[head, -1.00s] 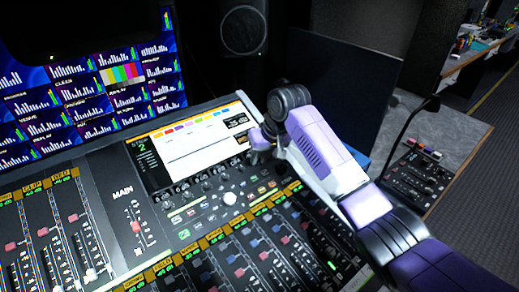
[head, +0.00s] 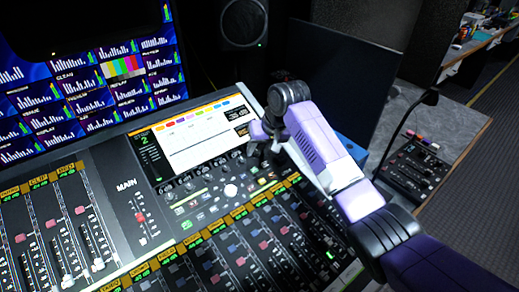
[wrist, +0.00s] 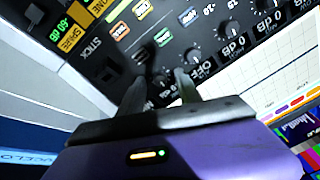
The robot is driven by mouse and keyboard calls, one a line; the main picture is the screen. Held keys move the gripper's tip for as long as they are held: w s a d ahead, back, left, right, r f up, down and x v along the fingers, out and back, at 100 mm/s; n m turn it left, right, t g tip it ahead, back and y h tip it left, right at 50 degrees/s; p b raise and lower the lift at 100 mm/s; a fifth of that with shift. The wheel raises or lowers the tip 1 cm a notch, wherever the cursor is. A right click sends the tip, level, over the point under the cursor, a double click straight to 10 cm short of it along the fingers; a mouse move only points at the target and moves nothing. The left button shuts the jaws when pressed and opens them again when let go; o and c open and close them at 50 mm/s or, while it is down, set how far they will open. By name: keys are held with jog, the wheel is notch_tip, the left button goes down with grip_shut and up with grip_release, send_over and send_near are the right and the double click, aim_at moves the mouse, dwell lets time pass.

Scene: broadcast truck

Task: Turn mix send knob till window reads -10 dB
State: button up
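My gripper (head: 262,158) is at the right end of the mixer's knob rows, just below and right of its bright screen (head: 195,138). In the wrist view my gripper's two dark fingers (wrist: 160,82) are apart, close to the panel. A dark round shape, perhaps a knob, shows between them; whether they touch it I cannot tell. Beyond the right finger is a row of black knobs (wrist: 192,57), with "OFF" and "0 dB" printed beside them. I cannot read which knob is the mix send. Small dark windows (head: 237,114) sit at the screen's right side; their readings are too small to read.
Lit buttons and a white trackball (head: 231,190) lie left of my gripper. Fader rows (head: 240,255) fill the near side. A large dark panel (head: 330,85) stands behind my arm. A small control box (head: 415,168) with a gooseneck microphone is at the right.

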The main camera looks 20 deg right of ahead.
aim_at(255, 163)
jog(key=v, duration=0.7)
jog(key=shift+r, duration=0.35)
dwell(0.4)
jog(key=w+r+t, duration=0.6)
jog(key=w+r, duration=0.1)
jog(key=s+f+t, duration=0.1)
jog(key=s+f, duration=0.3)
jog(key=s, duration=1.5)
jog(key=s+f+n+t+h, duration=0.1)
jog(key=s+f+t, duration=0.1)
jog(key=s, duration=1.8)
jog(key=s+a+f+t, duration=0.1)
jog(key=s+f, duration=0.4)
jog(key=s, duration=1.5)
jog(key=shift+f+h, duration=0.35)
jog(key=shift+h, duration=0.05)
